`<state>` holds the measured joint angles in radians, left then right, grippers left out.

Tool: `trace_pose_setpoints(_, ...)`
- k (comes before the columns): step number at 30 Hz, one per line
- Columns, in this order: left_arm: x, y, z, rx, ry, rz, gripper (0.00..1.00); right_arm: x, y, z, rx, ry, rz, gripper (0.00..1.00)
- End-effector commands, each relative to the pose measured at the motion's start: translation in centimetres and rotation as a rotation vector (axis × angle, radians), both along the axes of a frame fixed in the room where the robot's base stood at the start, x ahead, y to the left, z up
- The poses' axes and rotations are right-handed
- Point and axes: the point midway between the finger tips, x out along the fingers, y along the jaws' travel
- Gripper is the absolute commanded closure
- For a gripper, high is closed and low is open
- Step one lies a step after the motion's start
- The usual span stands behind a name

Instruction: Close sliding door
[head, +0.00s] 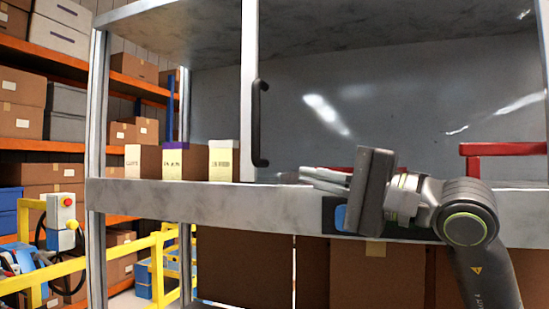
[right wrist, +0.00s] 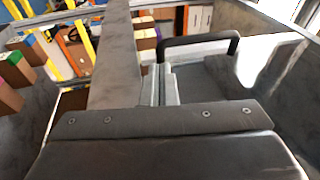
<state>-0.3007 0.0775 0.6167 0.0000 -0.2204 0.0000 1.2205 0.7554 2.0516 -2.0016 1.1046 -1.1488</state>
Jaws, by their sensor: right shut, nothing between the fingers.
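The sliding door's upright grey edge (head: 249,60) stands left of the middle of the shelf unit, with a clear-looking span to its right. Its black bar handle (head: 261,120) is fixed on this edge. My right gripper (head: 308,178) comes in from the right, low in front of the unit, with its fingers pointing left. It is shut and empty, to the right of and below the handle, apart from it in the head view. In the right wrist view the shut fingers (right wrist: 161,85) are between the door edge (right wrist: 116,60) and the handle (right wrist: 200,43); I cannot tell if they touch. My left gripper is not in view.
Several small boxes (head: 173,162) stand on the shelf left of the door edge. A red frame (head: 500,149) shows at the right. A grey front beam (head: 150,198) runs below the shelf. Yellow railing (head: 100,262) and racks of cartons stand at the left.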

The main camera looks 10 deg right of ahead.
Motion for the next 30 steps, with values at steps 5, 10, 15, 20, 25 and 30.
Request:
trace_pose_setpoints(5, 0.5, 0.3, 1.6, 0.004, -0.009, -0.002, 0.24, 1.5, 1.8, 0.8, 0.003, 0.003, 0.005, 1.0)
trace_pose_setpoints(10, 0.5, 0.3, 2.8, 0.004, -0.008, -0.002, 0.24, 2.9, 3.3, 1.2, 0.002, 0.004, 0.004, 1.0)
trace_pose_setpoints(15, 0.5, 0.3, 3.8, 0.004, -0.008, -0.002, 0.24, 4.2, 4.6, 1.5, 0.002, 0.003, 0.002, 1.0)
trace_pose_setpoints(20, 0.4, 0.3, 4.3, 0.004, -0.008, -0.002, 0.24, 4.8, 5.2, 1.5, 0.0, 0.001, 0.0, 1.0)
trace_pose_setpoints(25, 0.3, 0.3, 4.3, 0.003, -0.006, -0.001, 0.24, 5.0, 5.5, 1.4, 0.0, 0.002, -0.001, 1.0)
trace_pose_setpoints(30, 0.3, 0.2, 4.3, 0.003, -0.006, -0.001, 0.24, 5.0, 5.4, 1.4, -0.001, 0.001, -0.001, 1.0)
